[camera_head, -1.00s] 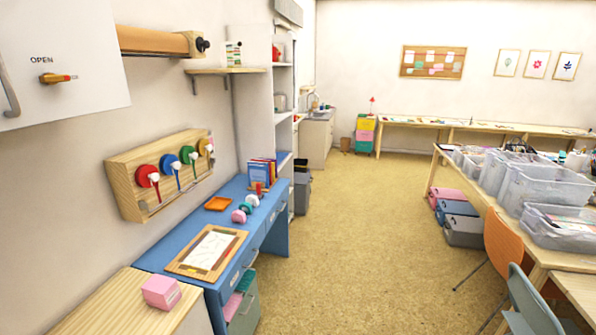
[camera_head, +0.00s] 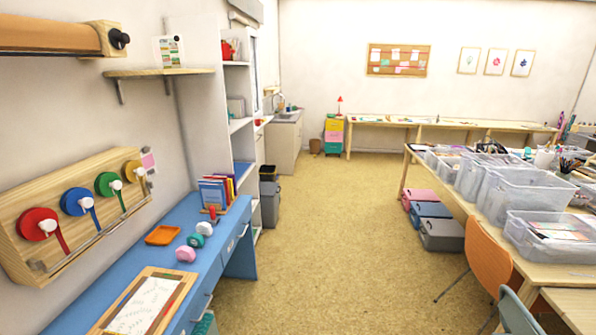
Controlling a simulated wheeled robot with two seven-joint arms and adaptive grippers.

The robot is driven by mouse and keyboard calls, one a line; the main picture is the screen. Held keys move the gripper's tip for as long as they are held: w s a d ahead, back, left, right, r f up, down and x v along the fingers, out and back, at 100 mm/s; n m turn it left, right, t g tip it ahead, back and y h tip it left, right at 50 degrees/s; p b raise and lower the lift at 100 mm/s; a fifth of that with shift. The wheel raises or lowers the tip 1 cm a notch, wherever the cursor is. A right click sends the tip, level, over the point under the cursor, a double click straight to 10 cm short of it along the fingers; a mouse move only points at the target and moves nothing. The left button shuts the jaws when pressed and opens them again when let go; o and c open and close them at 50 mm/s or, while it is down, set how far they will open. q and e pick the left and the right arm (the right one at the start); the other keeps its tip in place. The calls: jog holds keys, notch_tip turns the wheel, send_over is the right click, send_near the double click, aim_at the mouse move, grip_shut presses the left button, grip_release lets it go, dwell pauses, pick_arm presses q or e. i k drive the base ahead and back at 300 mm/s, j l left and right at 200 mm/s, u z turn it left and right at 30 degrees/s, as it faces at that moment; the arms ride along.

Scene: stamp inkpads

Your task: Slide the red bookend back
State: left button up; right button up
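A row of upright books (camera_head: 214,193) in several colours stands at the far end of the blue desk (camera_head: 210,245), by the white shelf unit. A small red piece (camera_head: 212,212) stands at the near side of the books; it looks like the red bookend, but it is too small to tell its exact shape or whether it touches them. Neither of my grippers is in view.
On the desk are an orange tray (camera_head: 162,235), a pink round object (camera_head: 185,254), teal and white ones beside it, and a wood-framed board (camera_head: 150,302). A wooden tape rack (camera_head: 75,210) hangs above. The floor (camera_head: 330,240) right of the desk is clear.

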aim_at(226, 51)
jog(key=i, duration=0.8)
jog(key=i+l+u, duration=0.1)
jog(key=i, duration=0.7)
jog(key=i+l+u, duration=0.15)
jog(key=i+u, duration=0.3)
jog(key=i+l+u, duration=0.25)
jog(key=u, duration=0.2)
jog(key=i+l+u, duration=0.7)
jog(key=l+u, duration=0.2)
jog(key=i+l+u, duration=0.15)
jog(key=l+u, duration=0.3)
jog(key=l, duration=0.1)
